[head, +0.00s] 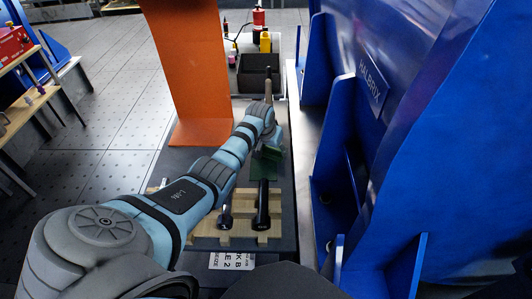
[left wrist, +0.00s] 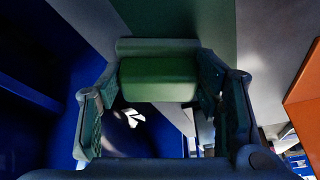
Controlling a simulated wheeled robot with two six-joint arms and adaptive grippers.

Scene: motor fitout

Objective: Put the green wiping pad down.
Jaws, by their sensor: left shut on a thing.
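The green wiping pad (left wrist: 160,78) is a block between the fingers of my left gripper (left wrist: 162,95) in the left wrist view. The gripper is shut on it. In the head view my left gripper (head: 272,143) is over the bench, at the far end of the wooden rack, and partly hidden by my own wrist. A flat dark green patch (head: 263,170) lies below the gripper there; it also shows behind the pad in the left wrist view (left wrist: 183,22). I cannot tell the gap between pad and surface. My right gripper is not in view.
A wooden rack (head: 240,228) with black-headed tools stands nearer me on the bench. A black bin (head: 257,72) and several bottles are farther back. An orange panel (head: 190,60) rises on the left, and a blue machine frame (head: 345,130) closes the right side.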

